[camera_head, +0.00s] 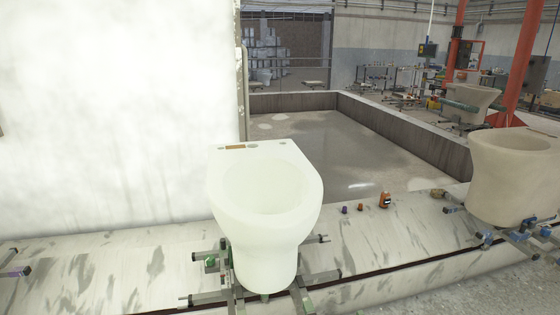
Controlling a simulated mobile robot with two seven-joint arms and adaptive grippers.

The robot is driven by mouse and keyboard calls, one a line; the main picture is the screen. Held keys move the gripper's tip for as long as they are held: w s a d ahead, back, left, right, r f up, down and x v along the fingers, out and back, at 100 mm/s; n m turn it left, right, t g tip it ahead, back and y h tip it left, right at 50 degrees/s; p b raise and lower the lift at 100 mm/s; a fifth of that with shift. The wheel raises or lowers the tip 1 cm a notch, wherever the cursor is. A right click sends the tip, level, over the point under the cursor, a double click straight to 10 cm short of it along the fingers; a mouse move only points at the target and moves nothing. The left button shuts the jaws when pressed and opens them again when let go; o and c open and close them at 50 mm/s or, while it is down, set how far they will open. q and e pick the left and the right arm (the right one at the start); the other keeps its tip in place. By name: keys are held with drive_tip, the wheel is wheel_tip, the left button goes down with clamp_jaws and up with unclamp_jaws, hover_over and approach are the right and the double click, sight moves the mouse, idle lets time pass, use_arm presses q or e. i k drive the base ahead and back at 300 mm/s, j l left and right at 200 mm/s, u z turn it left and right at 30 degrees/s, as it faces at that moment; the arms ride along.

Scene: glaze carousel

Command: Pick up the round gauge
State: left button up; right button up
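I cannot clearly make out a round gauge. Several small things stand on the pale ledge (130,262) right of the white toilet bowl. They are a small dark purple piece (344,210), a small orange-brown piece (361,208), and an orange bottle (385,201) with a dark label. Farther right lies a small rounded brownish thing (437,193), close to the second bowl's stand. It is too small to tell whether it is the gauge. Neither of my grippers shows in this view.
The white toilet bowl (262,230) stands on a metal stand (210,262) with green parts. A beige bowl (510,175) stands at the right on a similar stand. A white wall (110,120) fills the left. A low-walled pit (310,145) lies behind the ledge.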

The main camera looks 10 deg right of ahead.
sight(385, 200)
drive_tip(key=z, duration=1.2)
